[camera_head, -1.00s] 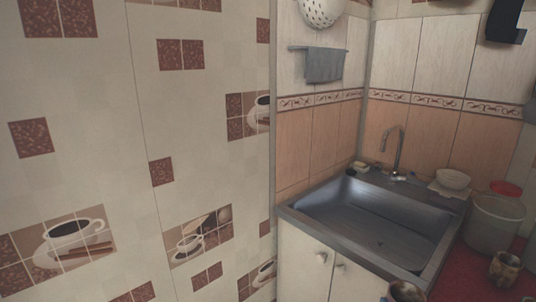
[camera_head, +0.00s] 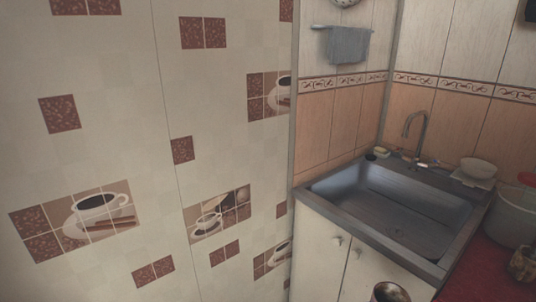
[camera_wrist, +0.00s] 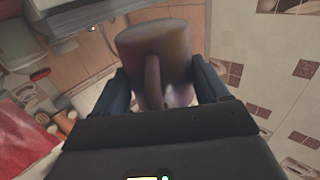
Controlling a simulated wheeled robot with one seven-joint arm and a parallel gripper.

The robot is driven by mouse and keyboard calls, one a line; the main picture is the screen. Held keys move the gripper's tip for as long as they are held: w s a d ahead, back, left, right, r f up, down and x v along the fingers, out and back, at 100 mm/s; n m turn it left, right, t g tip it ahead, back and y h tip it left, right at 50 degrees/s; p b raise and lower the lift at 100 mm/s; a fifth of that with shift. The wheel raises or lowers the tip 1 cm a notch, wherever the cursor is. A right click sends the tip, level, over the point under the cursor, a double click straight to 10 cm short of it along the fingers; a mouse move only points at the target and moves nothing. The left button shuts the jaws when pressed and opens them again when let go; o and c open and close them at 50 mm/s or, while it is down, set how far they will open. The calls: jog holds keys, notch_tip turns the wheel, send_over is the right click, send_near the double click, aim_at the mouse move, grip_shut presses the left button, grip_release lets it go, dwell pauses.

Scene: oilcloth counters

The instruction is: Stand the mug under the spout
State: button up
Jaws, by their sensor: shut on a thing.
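A brownish mug (camera_wrist: 180,40) is held between the two dark fingers of my gripper (camera_wrist: 160,75) in the wrist view, its handle facing the camera. A dark round rim (camera_head: 390,292) at the bottom edge of the head view looks like the same mug, mostly cut off, in front of the sink cabinet. The spout (camera_head: 414,122) is a curved metal tap at the back of the sink (camera_head: 395,205), well apart from the mug. My gripper does not show in the head view.
Soap (camera_head: 381,152) and small items lie on the sink's back ledge, with a white bowl (camera_head: 478,168) to the right. A pale bucket (camera_head: 512,218) and another patterned mug (camera_head: 522,264) stand on the red counter (camera_head: 480,270). A tiled wall fills the left. The basin looks empty.

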jog(key=s+a+f+n+y, duration=0.1)
jog(key=s+a+f, duration=0.1)
jog(key=f, duration=0.9)
jog(key=shift+s+a+f+y, duration=0.25)
jog(key=shift+s+f+y, duration=0.1)
jog(key=shift+s, duration=0.3)
